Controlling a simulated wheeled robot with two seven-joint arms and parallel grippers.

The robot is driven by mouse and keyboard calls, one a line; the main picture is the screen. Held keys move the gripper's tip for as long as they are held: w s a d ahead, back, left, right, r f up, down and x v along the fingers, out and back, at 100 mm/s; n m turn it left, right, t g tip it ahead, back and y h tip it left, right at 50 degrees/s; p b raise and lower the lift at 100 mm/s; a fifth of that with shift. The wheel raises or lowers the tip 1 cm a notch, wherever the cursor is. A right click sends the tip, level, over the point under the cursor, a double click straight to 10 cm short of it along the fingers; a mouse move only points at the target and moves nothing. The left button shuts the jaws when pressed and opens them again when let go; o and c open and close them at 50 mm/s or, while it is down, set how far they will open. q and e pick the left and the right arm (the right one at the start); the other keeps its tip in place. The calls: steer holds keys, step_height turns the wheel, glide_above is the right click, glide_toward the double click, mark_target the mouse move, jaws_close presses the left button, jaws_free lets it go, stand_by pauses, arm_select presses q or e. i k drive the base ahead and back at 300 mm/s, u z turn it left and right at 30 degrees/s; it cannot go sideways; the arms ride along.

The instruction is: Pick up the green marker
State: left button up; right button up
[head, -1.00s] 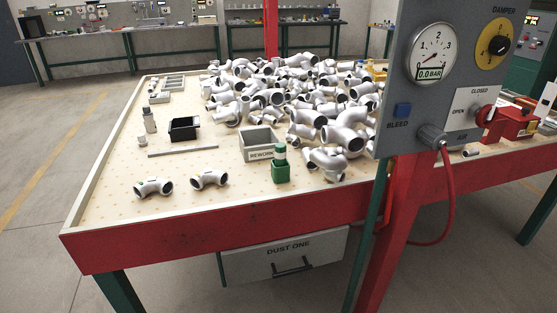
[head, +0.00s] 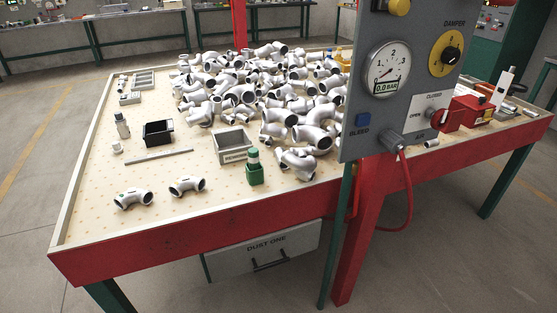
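A green marker (head: 253,158) stands upright in a small green holder (head: 255,176) near the front edge of the red-framed table (head: 75,212). A pale band shows on the marker, and its lower part is hidden inside the holder. The grey REWORK bin (head: 233,147) is just behind and left of it, and grey pipe castings lie close on its right. Neither of my grippers shows in the head view.
A large heap of castings (head: 262,88) covers the table's back middle. A grey gauge panel (head: 392,75) on a red post (head: 362,225) blocks part of the right side. Two elbows (head: 133,198), a black bin (head: 158,133) and a flat bar (head: 158,156) lie left. The front left is mostly clear.

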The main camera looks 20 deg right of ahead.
mark_target(253, 153)
steer(key=z, duration=1.25)
steer(key=i, duration=1.05)
steer(key=u, duration=1.25)
